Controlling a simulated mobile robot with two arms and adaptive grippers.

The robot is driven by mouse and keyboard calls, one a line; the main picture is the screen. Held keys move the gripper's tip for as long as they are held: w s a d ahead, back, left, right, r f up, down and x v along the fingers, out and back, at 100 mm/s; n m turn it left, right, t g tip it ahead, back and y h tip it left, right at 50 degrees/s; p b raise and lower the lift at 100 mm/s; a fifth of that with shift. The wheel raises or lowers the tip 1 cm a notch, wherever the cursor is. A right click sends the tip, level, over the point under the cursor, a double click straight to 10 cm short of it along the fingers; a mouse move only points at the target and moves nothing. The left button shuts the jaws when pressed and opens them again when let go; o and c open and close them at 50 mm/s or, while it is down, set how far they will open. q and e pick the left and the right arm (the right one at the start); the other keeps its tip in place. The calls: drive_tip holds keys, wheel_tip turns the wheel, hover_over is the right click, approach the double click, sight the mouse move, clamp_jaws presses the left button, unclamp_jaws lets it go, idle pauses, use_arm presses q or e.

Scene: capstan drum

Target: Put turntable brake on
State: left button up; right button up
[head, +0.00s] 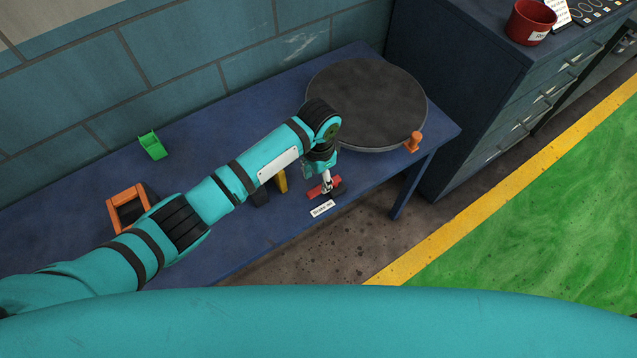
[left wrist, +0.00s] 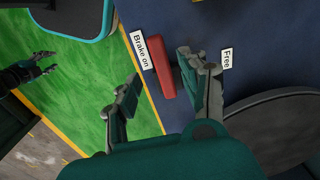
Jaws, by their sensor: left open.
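The round dark turntable (head: 370,100) stands at the right end of the blue bench. The red brake lever (head: 325,188) is at the bench's front edge, partly covered by my gripper. In the left wrist view the red lever (left wrist: 161,68) lies between the "Brake on" label (left wrist: 142,51) and the "Free" label (left wrist: 227,58), closer to "Brake on". My left gripper (left wrist: 160,80) is open, its fingers on either side of the lever; contact cannot be told. In the head view the left gripper (head: 327,184) is over the lever. My right gripper (left wrist: 46,62) shows small in the left wrist view, fingers apart.
An orange knob (head: 413,142) sits at the turntable's rim. A yellow-and-black object (head: 280,182) stands behind my forearm. An orange frame (head: 128,207) and a green piece (head: 152,145) are farther left on the bench. A dark cabinet (head: 450,90) stands to the right.

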sight(319, 189)
use_arm(q)
wheel_tip(319, 189, up, 7)
drive_tip(key=shift+r, duration=0.15)
idle(0.6)
